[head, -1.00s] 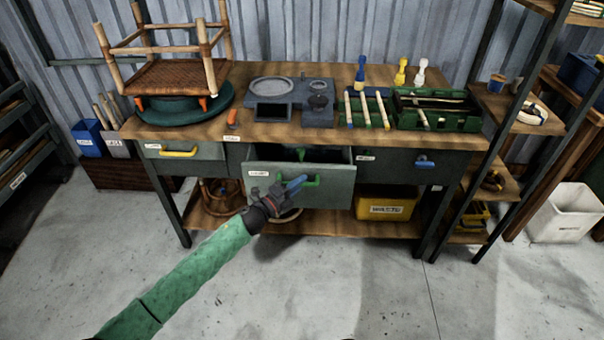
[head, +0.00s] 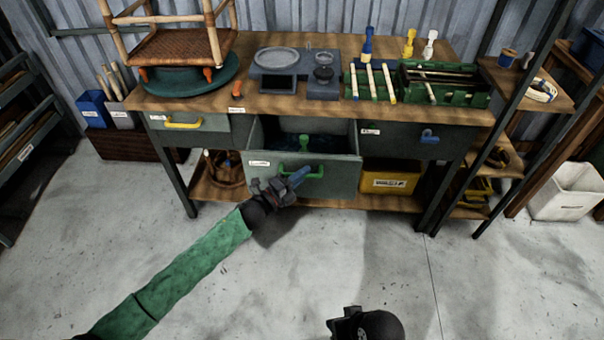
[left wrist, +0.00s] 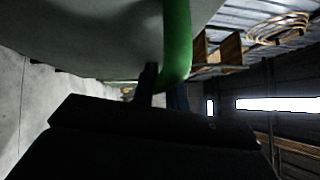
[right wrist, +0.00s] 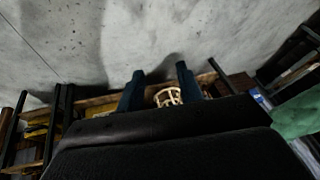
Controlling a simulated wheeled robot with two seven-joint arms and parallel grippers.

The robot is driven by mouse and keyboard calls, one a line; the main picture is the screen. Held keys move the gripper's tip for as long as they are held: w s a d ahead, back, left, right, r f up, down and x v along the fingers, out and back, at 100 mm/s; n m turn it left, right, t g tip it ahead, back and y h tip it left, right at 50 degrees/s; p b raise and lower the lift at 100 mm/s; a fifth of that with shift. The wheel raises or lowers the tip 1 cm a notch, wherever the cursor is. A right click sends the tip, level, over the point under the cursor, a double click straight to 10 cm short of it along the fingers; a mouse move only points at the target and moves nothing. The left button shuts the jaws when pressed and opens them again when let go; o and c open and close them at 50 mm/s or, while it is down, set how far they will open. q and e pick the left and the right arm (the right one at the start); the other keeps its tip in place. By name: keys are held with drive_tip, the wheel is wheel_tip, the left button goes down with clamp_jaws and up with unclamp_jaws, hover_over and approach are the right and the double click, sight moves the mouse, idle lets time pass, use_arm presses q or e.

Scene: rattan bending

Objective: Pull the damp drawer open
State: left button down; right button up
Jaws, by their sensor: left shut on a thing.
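The damp drawer (head: 262,172) is the grey-green middle drawer under the bench top, with a small label and a green handle (head: 313,173). It stands open, its dark inside showing. My left gripper (head: 293,180) is at the drawer front, shut on the green handle. In the left wrist view the handle (left wrist: 176,45) runs down between the left fingers. The label's words are too small to read. My right gripper (right wrist: 160,88) is open and empty in the right wrist view, above the floor. Part of it (head: 348,325) shows at the bottom of the head view.
A yellow-handled drawer (head: 212,133) at left and a blue-handled drawer (head: 385,142) at right are shut. A yellow bin (head: 390,183) stands on the lower shelf. A rattan stool frame (head: 178,45) sits on the bench (head: 270,105). Open concrete floor (head: 260,290) lies in front.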

use_arm(q)
drive_tip(key=c, duration=1.4)
unclamp_jaws()
